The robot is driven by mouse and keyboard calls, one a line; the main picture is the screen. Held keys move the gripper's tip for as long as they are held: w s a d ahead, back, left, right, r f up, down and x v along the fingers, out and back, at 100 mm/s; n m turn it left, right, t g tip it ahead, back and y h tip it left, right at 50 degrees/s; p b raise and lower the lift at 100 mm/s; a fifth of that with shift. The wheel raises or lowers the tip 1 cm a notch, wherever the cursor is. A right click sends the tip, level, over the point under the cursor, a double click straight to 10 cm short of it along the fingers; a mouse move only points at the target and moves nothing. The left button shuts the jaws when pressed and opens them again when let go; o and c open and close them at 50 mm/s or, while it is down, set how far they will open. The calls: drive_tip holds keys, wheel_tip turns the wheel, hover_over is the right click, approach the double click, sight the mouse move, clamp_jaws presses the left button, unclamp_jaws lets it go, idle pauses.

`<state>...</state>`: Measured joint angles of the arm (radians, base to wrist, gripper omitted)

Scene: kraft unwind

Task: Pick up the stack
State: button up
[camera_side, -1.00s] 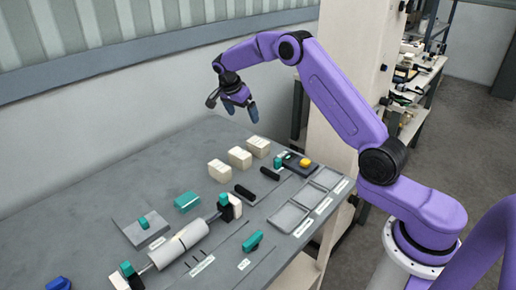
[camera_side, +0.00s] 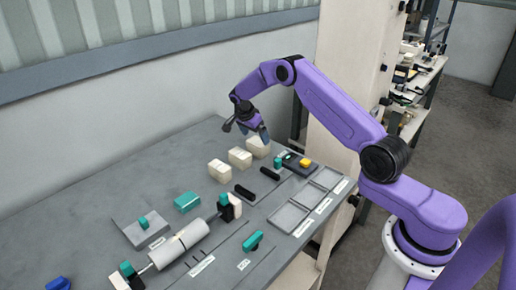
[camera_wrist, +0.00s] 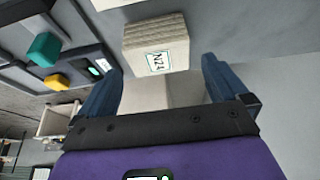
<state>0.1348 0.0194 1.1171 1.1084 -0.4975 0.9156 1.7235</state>
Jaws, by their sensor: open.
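Three cream stacks stand in a row along the back of the grey bench: a near one (camera_side: 219,171), a middle one (camera_side: 240,158) and a far one (camera_side: 258,149). My gripper (camera_side: 257,135) is open, pointing down just above the far stack, its fingertips close to the stack's top. In the wrist view a cream stack (camera_wrist: 156,48) with layered edges and a label reading "N24" lies ahead of my open fingers (camera_wrist: 162,72). A paler surface shows between the fingers; I cannot tell whether it belongs to the same stack. Nothing is held.
A dark panel (camera_side: 294,168) with teal and yellow parts lies right of the far stack. Grey trays (camera_side: 290,216), a white roller (camera_side: 180,246), a teal block (camera_side: 187,202) and black bars (camera_side: 245,193) lie nearer. Clear bench lies left of the stacks.

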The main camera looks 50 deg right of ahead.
sight(258, 142)
drive_tip(key=shift+x, duration=2.65)
drive_tip(key=shift+s, duration=0.1)
drive_tip(key=c, duration=0.8)
